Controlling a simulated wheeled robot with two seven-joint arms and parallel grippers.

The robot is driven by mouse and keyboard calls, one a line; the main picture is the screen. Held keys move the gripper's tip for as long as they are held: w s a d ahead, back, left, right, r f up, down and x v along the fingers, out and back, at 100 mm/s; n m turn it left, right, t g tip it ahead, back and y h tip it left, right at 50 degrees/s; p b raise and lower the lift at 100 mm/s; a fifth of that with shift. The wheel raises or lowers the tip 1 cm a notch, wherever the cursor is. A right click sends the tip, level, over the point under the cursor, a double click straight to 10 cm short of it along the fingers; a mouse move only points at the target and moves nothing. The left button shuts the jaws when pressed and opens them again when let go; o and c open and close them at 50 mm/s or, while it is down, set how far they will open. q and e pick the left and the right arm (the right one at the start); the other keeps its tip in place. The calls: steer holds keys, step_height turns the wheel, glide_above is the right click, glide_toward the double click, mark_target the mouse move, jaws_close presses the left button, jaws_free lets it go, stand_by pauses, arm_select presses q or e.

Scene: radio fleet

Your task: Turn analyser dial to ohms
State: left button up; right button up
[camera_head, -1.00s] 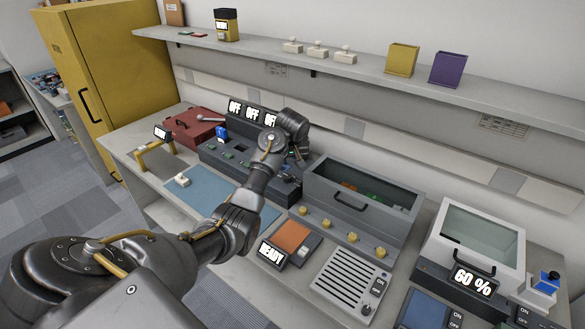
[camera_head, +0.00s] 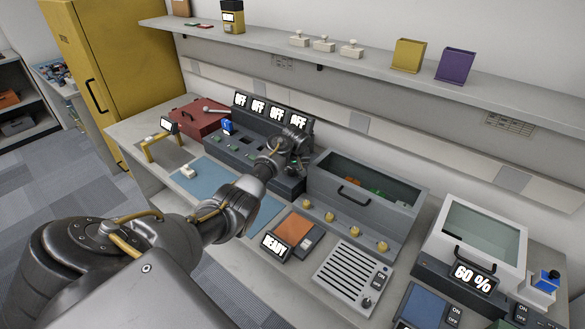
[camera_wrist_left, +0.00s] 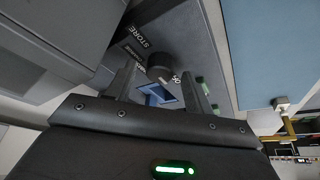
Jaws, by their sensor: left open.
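A dark grey unit (camera_head: 240,158) with several lit OFF displays stands at the back of the bench. In the left wrist view, a round black dial (camera_wrist_left: 160,67) sits on its dark panel (camera_wrist_left: 207,45). The label STORE is beside the dial; another label is partly covered and hard to read. My left gripper (camera_wrist_left: 162,74) is open, with one finger on each side of the dial. I cannot tell whether the fingers touch it. In the head view my left gripper (camera_head: 297,160) is at the unit's right end, and the arm hides the dial.
A grey lidded bin (camera_head: 365,195) with a black handle stands close to the right of the gripper. A blue mat (camera_head: 215,180) and an orange pad (camera_head: 294,229) with a READY display lie in front. A shelf (camera_head: 370,60) runs above the bench.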

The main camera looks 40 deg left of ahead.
arm_select(q)
steer(key=shift+w+a+f, duration=0.1)
steer(key=shift+f, duration=0.15)
steer(key=c, duration=1)
steer(key=shift+o, duration=0.2)
arm_select(e)
steer(key=shift+s, duration=0.4)
arm_select(q)
steer(key=shift+r, duration=0.1)
arm_select(e)
steer(key=shift+r, duration=0.15)
